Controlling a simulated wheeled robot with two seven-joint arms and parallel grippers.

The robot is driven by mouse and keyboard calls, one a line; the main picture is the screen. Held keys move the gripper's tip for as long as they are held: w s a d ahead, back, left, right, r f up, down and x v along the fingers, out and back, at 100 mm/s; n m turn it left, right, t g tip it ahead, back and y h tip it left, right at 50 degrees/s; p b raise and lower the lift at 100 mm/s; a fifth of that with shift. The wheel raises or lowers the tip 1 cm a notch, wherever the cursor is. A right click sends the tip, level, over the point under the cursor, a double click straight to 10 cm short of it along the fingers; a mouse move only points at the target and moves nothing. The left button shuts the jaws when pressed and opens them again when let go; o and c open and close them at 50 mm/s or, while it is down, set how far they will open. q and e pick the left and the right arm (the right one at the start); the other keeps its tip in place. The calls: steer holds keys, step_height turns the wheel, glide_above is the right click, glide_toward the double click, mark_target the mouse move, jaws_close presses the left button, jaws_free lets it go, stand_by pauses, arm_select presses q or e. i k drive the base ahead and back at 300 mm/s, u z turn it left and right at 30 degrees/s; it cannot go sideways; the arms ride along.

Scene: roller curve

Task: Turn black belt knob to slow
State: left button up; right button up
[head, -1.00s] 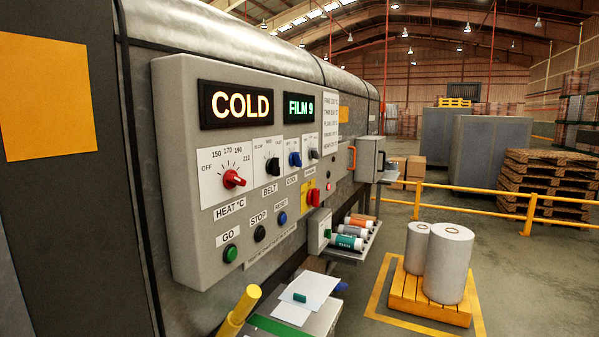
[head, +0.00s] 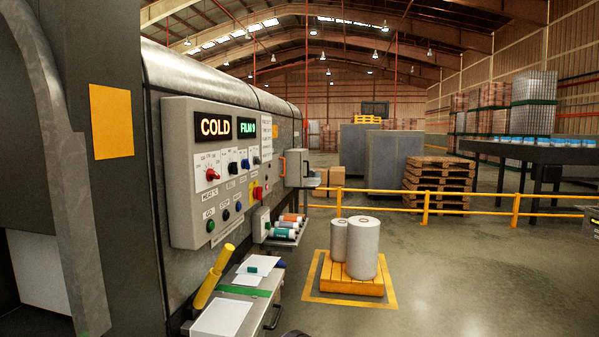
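The black belt knob (head: 233,168) sits on the grey control panel (head: 182,215) in the head view, above the BELT label. Its dial lettering is too small to read now, and I cannot tell which setting it points to. The panel displays (head: 214,126) read COLD and FILM 9. Neither of my grippers is in view, and nothing touches the knob.
A yellow handle (head: 213,277) sticks up below the panel, beside a shelf with white papers (head: 222,316). Coloured rolls (head: 286,228) lie on a rack. A yellow pallet (head: 345,284) with two grey rolls stands to the right. Floor in front right is clear.

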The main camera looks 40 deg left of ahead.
mark_target(233, 167)
steer(key=z, duration=0.15)
steer(key=i, duration=0.85)
steer(key=u, duration=0.5)
steer(key=i, duration=0.9)
steer(key=u, duration=0.7)
